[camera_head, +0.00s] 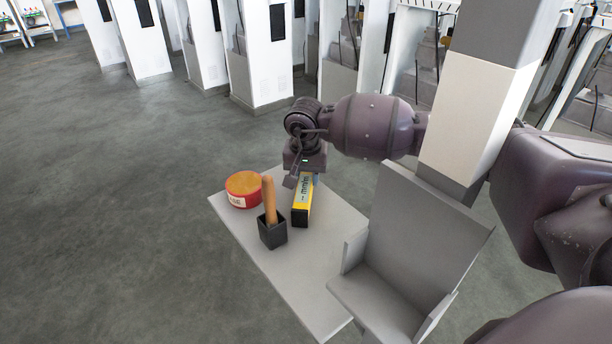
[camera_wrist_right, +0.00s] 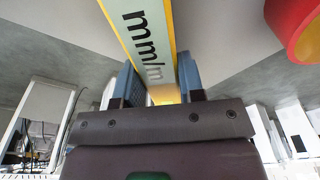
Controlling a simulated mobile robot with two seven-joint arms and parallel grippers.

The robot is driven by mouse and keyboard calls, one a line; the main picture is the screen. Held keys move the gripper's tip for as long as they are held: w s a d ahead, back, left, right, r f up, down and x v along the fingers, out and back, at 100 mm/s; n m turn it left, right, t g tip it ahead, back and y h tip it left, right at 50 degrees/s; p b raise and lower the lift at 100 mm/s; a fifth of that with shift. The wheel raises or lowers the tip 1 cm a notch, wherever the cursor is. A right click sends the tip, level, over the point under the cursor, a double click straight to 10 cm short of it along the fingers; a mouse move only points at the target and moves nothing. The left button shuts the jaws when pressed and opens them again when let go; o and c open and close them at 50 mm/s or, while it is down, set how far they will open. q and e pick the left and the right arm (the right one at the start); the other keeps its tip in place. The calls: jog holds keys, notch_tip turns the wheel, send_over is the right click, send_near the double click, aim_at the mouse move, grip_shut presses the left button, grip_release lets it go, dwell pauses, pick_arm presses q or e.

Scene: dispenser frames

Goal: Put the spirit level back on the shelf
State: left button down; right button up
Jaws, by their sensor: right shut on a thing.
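The spirit level (camera_head: 302,208) is a yellow bar with a pale printed face and a dark end. My right gripper (camera_head: 303,172) is shut on its far end, over the grey shelf board (camera_head: 285,285). In the right wrist view the level (camera_wrist_right: 146,35), printed "mm/m", runs between the two blue fingers of the gripper (camera_wrist_right: 157,82). I cannot tell if the level touches the board or hangs just above it. My left gripper is not in view.
A red round tub (camera_head: 243,200) with an orange top and a black cup (camera_head: 272,235) holding a wooden handle (camera_head: 269,200) stand left of the level. The board's near part is bare. White frames (camera_head: 255,60) stand behind.

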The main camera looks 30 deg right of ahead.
aim_at(306, 179)
jog(key=o, duration=0.6)
jog(key=shift+f, duration=0.15)
jog(key=o, duration=0.4)
jog(key=shift+r, duration=0.65)
jog(key=shift+s+a+r+p, duration=0.15)
jog(key=shift+s+r, duration=0.05)
jog(key=shift+r, duration=1.65)
jog(key=shift+s+a+r+p, duration=0.15)
jog(key=shift+r+p, duration=0.05)
jog(key=shift+r, duration=1.6)
jog(key=shift+s+a+r+p, duration=0.15)
jog(key=shift+s+r, duration=0.05)
jog(key=shift+r, duration=1.65)
